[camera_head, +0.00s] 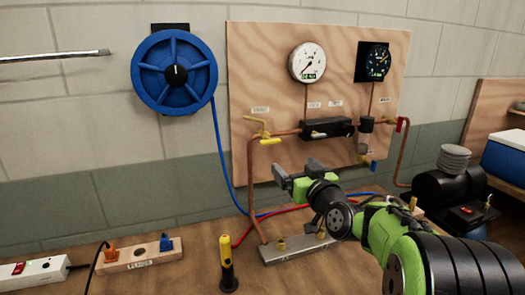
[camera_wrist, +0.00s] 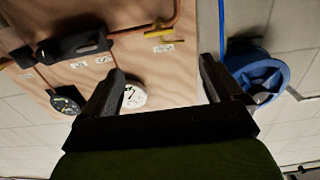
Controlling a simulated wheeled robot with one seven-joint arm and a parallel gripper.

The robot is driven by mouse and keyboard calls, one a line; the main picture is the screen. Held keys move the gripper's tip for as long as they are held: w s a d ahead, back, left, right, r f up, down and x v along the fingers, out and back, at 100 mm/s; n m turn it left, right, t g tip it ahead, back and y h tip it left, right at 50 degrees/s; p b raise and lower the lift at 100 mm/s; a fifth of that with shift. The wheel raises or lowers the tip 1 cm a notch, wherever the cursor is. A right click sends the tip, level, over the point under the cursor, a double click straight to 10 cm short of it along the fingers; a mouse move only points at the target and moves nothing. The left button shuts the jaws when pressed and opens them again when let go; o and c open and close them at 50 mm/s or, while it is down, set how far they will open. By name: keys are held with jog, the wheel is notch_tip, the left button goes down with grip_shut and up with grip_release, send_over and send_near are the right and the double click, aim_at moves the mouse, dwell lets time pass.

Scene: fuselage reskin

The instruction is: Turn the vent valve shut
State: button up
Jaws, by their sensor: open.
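A yellow-handled valve (camera_head: 265,131) sits on the copper pipe at the left of the plywood panel, below a small label too blurred to read for certain. Its yellow handle (camera_wrist: 158,33) shows near the top of the wrist view, which looks upside down.
The panel (camera_head: 262,60) carries a white gauge (camera_head: 307,62), a dark gauge (camera_head: 374,62) and a black regulator body (camera_head: 328,128). A blue hose reel (camera_head: 150,85) is at left. A black compressor (camera_head: 448,190), metal manifold (camera_head: 290,249) and yellow-black tool (camera_head: 227,265) stand below.

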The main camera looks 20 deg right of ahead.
aim_at(272, 143)
jog(key=w+p, duration=0.2)
jog(key=w, duration=1.3)
jog(key=shift+w+d+p, duration=0.15)
jog(key=shift+w+p, duration=0.2)
jog(key=shift+p, duration=0.05)
jog(key=shift+c, duration=0.2)
jog(key=c, duration=1)
